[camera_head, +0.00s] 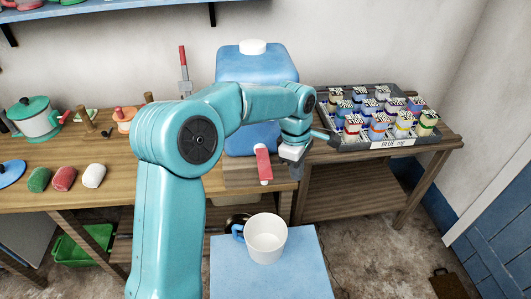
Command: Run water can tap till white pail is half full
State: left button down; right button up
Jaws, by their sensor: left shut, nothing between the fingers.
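The water can (255,65) is a big blue container with a white cap, at the back of the wooden bench. My left arm hides part of it. Its tap shows as a red lever (263,164) at the bench's front edge; the spout is not clear. The white pail (267,238) with a blue handle stands upright below the lever, on a blue-topped stand. I see no water stream, and cannot make out a water level inside. My left gripper (291,154) is shut and empty, just right of the red lever. I cannot tell whether they touch. My right gripper is out of view.
A tray of small jars (378,116) sits on the bench at right. A teal-lidded pot (35,118) and coloured lumps (65,178) lie at left. A green crate (80,248) is under the bench. The blue stand (230,280) has free room around the pail.

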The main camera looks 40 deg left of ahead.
aim_at(266, 172)
pick_arm(q)
jog(key=s+a+r+n, duration=0.2)
jog(key=a+r+n, duration=0.1)
jog(key=r, duration=0.5)
jog(key=s+a+r+n+y, duration=0.1)
jog(key=s+a+r+n, duration=0.2)
jog(key=r, duration=0.4)
jog(key=shift+a+r+n+p, duration=0.2)
jog(key=shift+r+n+p, duration=0.25)
jog(key=shift+n, duration=0.35)
jog(key=shift+f, duration=0.1)
notch_tip(266, 172, down, 14)
jog(key=shift+b, duration=0.35)
notch_tip(266, 172, down, 2)
jog(key=shift+s+d+f+b, duration=0.1)
jog(key=shift+d+f+b, duration=0.05)
jog(key=shift+b, duration=1)
jog(key=shift+d, duration=0.15)
dwell(3.2)
